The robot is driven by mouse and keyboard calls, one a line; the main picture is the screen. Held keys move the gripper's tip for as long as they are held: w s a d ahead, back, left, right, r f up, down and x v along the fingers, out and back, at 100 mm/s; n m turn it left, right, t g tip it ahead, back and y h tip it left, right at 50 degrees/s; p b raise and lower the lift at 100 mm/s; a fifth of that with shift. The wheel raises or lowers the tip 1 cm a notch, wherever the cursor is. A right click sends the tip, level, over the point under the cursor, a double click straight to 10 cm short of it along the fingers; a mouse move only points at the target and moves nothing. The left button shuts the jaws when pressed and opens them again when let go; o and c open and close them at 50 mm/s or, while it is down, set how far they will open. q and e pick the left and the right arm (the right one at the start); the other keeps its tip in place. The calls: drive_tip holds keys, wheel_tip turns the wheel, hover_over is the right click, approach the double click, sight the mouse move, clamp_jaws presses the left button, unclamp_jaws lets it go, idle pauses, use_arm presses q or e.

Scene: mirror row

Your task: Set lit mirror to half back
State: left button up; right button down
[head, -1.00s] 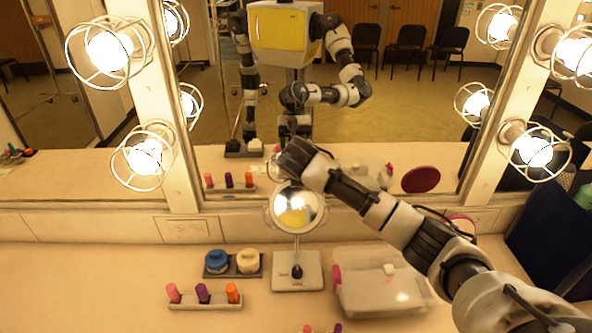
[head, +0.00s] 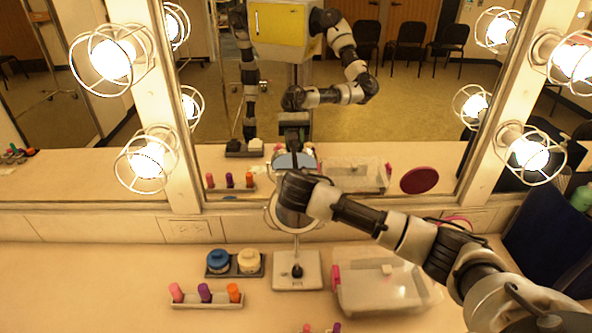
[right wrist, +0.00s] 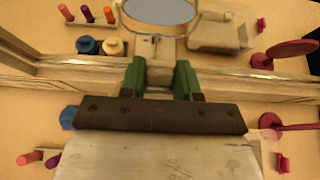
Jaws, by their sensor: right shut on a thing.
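The lit mirror is a round mirror (head: 287,221) in a pale ring, on a stem over a square white base (head: 297,283) in the head view. My right gripper (head: 290,205) is at the top of its ring and hides part of the face. In the right wrist view my two green fingers (right wrist: 159,70) close on a pale piece between them. A blue-grey disc shows above them there; I cannot tell if it is the mirror or its reflection. My left gripper does not show directly; my left arm shows only in reflection.
A tray with blue (head: 217,261) and cream (head: 249,261) jars and a row of lipsticks (head: 205,294) stand left of the base. A clear box (head: 385,290) stands close on the right, under my right arm. The large wall mirror (head: 400,110) is behind.

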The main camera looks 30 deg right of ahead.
drive_tip(key=shift+s+a+r, duration=0.1)
drive_tip(key=shift+s, duration=0.1)
drive_tip(key=c, duration=0.8)
unclamp_jaws()
drive_tip(key=b+v, duration=0.1)
drive_tip(key=v, duration=0.9)
drive_tip(key=shift+s+b, duration=0.35)
drive_tip(key=shift+s, duration=0.1)
drive_tip(key=shift+a, duration=0.2)
